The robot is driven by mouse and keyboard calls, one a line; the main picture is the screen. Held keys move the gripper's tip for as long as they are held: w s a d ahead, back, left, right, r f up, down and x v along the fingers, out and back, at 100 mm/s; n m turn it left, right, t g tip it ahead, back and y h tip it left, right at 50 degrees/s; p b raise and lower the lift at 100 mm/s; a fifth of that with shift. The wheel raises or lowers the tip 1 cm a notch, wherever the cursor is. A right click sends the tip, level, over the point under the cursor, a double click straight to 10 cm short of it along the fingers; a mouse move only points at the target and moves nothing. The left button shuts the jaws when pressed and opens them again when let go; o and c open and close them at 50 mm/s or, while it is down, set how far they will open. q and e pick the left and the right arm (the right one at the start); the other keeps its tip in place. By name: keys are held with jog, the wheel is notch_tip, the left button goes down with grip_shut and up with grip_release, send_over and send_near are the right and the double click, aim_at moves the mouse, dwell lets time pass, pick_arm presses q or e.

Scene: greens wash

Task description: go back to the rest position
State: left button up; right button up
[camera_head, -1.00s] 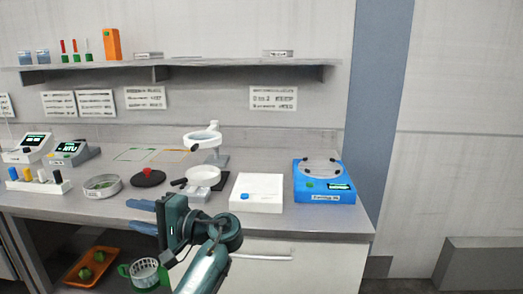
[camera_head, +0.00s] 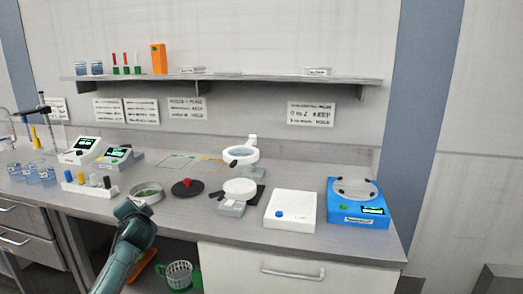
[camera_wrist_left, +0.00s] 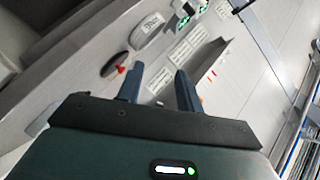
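My left gripper (camera_wrist_left: 158,70) shows in the left wrist view with its two dark blue fingers apart and nothing between them. Beyond the fingers are the wall signs and shelf, tilted in that view. In the head view a green link of my arm (camera_head: 128,245) rises from the bottom left, in front of the bench edge. Its gripper fingers cannot be made out there. My right gripper is in neither view.
The bench (camera_head: 330,240) carries a blue device (camera_head: 357,218), a white box (camera_head: 290,208), a magnifier (camera_head: 240,155) and a dish (camera_head: 147,192) behind my arm. A green-handled basket (camera_head: 180,275) sits below. A shelf (camera_head: 240,78) runs along the wall.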

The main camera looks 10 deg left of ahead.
pick_arm(q)
jog(key=w+d+r+n+t+h, duration=0.2)
jog(key=w+d+r+t+h, duration=0.25)
jog(key=d+h, duration=0.35)
jog(key=s+d+f+m+g+h, duration=0.1)
jog(key=s+d+f, duration=0.5)
jog(key=s+f, duration=0.4)
jog(key=s+d+f+g+h, duration=0.1)
jog(key=s+d+f+g, duration=0.1)
jog(key=s+d+f, duration=0.75)
jog(key=s+d+f+g, duration=0.1)
jog(key=s+d+f, duration=0.1)
jog(key=s, duration=0.5)
jog(key=s+d+f+g+h, duration=0.1)
jog(key=s+d+f, duration=0.1)
jog(key=s, duration=0.4)
jog(key=s+d+f+g+h, duration=0.1)
jog(key=s+d+f, duration=0.1)
jog(key=s, duration=0.5)
jog(key=shift+s+d+f+n, duration=0.25)
jog(key=shift+s+f+n, duration=0.1)
jog(key=shift+f, duration=0.45)
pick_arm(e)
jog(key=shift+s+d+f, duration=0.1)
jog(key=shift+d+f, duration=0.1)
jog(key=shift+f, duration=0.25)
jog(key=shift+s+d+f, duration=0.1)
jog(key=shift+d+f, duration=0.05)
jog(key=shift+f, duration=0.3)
